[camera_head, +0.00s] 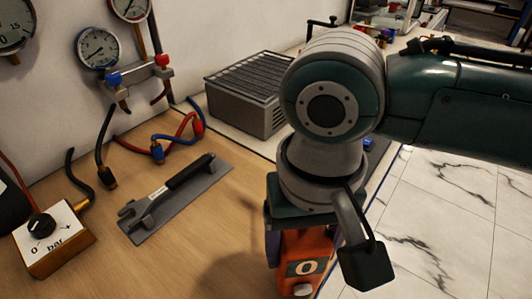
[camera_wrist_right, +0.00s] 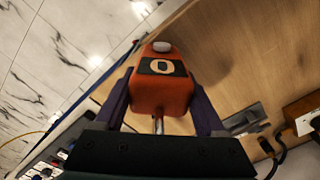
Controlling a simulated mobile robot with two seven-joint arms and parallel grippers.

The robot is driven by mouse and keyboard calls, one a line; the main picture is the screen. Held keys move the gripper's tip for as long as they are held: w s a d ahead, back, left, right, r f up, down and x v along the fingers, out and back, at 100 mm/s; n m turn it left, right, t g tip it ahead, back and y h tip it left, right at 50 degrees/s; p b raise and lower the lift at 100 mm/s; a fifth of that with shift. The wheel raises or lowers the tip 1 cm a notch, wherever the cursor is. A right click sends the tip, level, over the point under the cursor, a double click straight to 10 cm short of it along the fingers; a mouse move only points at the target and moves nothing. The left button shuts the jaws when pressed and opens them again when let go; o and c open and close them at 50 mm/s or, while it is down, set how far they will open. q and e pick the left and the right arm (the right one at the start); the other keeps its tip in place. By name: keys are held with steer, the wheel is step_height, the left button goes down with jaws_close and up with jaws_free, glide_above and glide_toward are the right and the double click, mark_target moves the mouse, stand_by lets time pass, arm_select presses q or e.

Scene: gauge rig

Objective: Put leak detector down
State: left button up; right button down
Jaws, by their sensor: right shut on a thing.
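The leak detector (camera_head: 303,262) is an orange device with a dark panel marked 0 and a pale knob at its end. It hangs below my right gripper (camera_head: 294,235), near the right edge of the wooden worktop (camera_head: 180,270). The right wrist view shows the leak detector (camera_wrist_right: 160,95) between the two purple fingers of my right gripper (camera_wrist_right: 162,105), which is shut on it. A shadow lies on the wood beside it; I cannot tell whether it touches the worktop. My left gripper is out of view.
A grey plate with a black-handled tool (camera_head: 178,195) lies left of the detector. Red and blue hoses (camera_head: 175,140) and a grey ribbed box (camera_head: 245,95) are at the back. Bare wood lies in front of the plate.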

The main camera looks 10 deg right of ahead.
steer(key=shift+f, duration=0.6)
jaws_free()
steer(key=shift+f, duration=0.15)
